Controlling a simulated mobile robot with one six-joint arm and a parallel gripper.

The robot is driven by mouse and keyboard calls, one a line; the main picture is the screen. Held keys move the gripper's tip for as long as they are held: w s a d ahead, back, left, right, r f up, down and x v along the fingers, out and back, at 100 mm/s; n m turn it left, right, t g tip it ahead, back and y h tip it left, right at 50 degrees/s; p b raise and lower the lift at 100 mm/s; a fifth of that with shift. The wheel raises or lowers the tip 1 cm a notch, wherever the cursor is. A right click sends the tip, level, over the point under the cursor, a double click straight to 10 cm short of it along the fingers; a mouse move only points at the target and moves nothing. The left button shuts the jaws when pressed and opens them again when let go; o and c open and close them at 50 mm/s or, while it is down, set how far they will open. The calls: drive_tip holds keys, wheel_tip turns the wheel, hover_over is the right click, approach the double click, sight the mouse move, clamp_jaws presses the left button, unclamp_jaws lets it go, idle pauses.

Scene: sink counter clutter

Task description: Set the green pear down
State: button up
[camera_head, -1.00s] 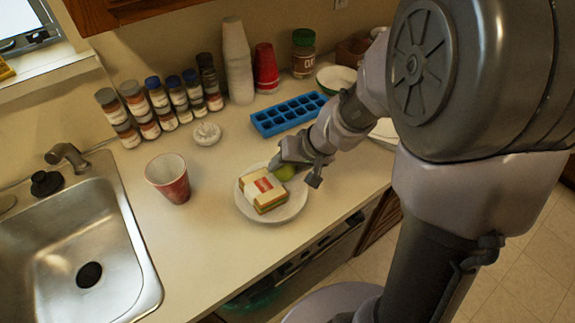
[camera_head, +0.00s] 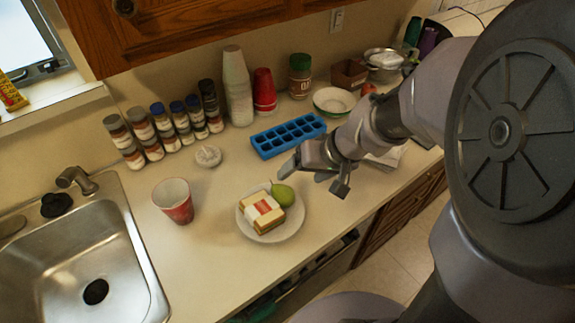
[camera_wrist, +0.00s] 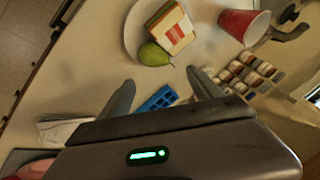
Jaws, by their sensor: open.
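The green pear (camera_head: 283,194) lies on a white plate (camera_head: 271,237), beside a wrapped sandwich (camera_head: 261,211). In the wrist view the pear (camera_wrist: 153,54) rests against the sandwich (camera_wrist: 171,29) on the plate (camera_wrist: 132,32). My gripper (camera_head: 314,173) is above the counter, up and to the right of the plate in the head view, apart from the pear. In the wrist view my gripper's two fingers (camera_wrist: 162,85) are spread with nothing between them.
A red cup (camera_head: 174,201) stands left of the plate, near the sink (camera_head: 75,260). A blue ice tray (camera_head: 288,136) lies behind. Spice jars (camera_head: 165,128), stacked cups (camera_head: 238,88) and a white bowl (camera_head: 334,101) stand along the back. Counter is clear between cup and plate.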

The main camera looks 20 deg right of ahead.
drive_tip(key=s+a+r+m+h, duration=0.1)
drive_tip(key=s+a+r, duration=0.3)
drive_tip(key=s+r, duration=0.3)
drive_tip(key=s+a+r+m, duration=0.1)
drive_tip(key=s+a+r, duration=0.3)
drive_tip(key=s, duration=0.4)
wheel_tip(320, 180, down, 7)
drive_tip(key=b, duration=0.6)
drive_tip(key=shift+w+d+t+b, duration=0.2)
drive_tip(key=shift+t+b, duration=0.2)
